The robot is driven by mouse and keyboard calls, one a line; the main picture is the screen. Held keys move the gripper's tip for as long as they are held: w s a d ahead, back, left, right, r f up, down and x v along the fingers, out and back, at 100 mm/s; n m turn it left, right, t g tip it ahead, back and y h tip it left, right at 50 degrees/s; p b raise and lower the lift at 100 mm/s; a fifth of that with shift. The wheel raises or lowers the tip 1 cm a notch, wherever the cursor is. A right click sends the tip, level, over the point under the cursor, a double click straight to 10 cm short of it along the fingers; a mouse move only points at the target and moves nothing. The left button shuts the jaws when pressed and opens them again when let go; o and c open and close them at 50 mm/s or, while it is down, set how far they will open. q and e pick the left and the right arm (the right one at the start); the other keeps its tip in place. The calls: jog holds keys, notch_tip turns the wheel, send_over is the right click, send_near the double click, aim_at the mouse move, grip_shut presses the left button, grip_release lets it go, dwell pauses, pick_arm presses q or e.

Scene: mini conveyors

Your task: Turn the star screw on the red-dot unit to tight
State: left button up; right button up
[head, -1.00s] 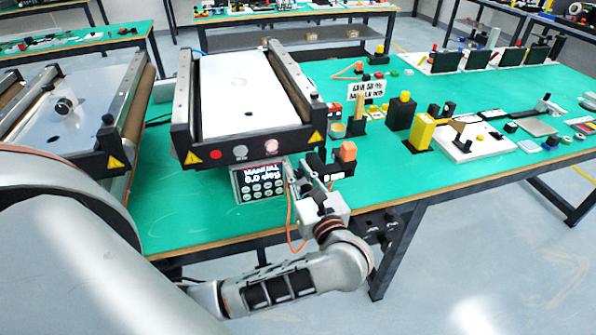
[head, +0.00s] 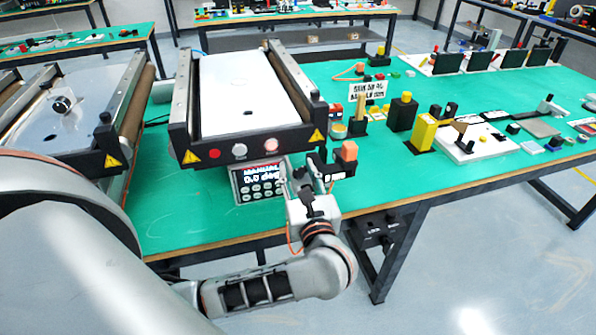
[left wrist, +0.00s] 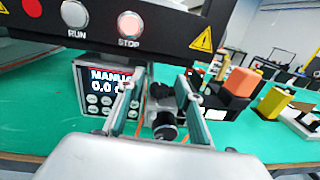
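The red-dot unit (head: 280,136) is the middle mini conveyor, with a red dot (head: 214,155) on its black front panel. My left gripper (head: 303,180) is just below the panel's right end, beside the display box. In the left wrist view its two fingers (left wrist: 156,105) are apart, with a dark round knob (left wrist: 165,130) on a grey body showing between them. The knob looks like the star screw, but its lobes are too blurred to tell. I cannot tell whether the fingers touch it. My right gripper is not in view.
The display box (head: 258,180) reads manual and 0.0 deg. An orange-topped black block (head: 346,158) stands close right of the gripper. A second conveyor (head: 70,120) is at the left. A yellow block (head: 422,133) and white board (head: 468,144) are further right. Bare green table lies in front.

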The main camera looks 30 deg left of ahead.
pick_arm(q)
jog(key=shift+d, duration=0.1)
jog(key=v, duration=1.2)
jog(key=shift+r, duration=0.1)
